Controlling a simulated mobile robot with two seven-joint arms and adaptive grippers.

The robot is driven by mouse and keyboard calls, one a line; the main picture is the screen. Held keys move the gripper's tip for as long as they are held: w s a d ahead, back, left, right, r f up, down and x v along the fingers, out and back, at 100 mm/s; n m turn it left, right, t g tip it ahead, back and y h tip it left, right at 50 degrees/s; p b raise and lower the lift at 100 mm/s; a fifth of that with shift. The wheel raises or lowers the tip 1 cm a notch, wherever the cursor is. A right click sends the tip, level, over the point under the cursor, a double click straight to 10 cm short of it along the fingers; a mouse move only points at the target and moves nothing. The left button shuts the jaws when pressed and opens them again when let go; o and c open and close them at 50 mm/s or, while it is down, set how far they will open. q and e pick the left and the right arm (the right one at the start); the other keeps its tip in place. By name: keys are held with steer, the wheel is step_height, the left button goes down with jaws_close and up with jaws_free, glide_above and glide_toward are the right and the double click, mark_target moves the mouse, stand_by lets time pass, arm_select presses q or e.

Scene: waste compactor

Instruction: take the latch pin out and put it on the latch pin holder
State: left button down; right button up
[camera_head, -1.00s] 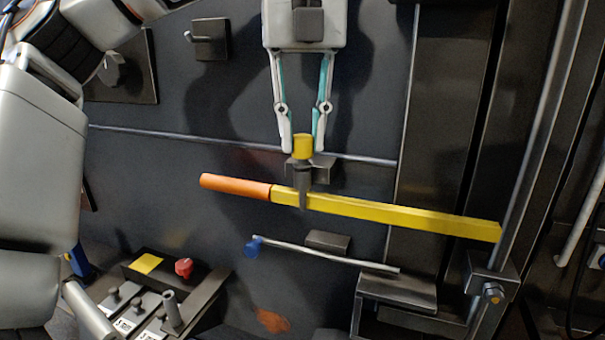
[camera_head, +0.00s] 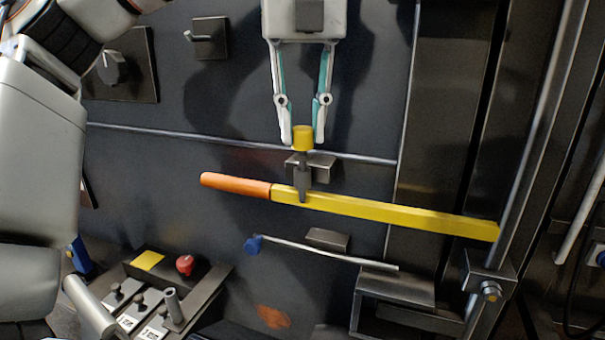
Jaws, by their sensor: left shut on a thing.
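The latch pin (camera_head: 304,178) has a yellow head (camera_head: 303,138) and a dark grey shank that points down. My left gripper (camera_head: 302,136) is shut on the yellow head, fingers pointing down. The shank shows in front of a small grey bracket (camera_head: 322,168) on the wall, and its lower end overlaps the yellow lever (camera_head: 390,215) with the orange handle. I cannot tell whether the shank is still inside the bracket. A small dark plate with a hook (camera_head: 207,38), which may be the latch pin holder, is at the upper left, empty. My right gripper is not in view.
A thin rod with a blue knob (camera_head: 253,244) lies below the lever. A control panel (camera_head: 205,295) with a red button is at the lower left. A knob plate (camera_head: 125,68) is at the upper left. The wall between hook and gripper is clear.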

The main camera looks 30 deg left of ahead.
arm_select(q)
step_height(320, 180, up, 10)
steer(key=shift+p, duration=0.3)
stand_by(2.2)
stand_by(0.4)
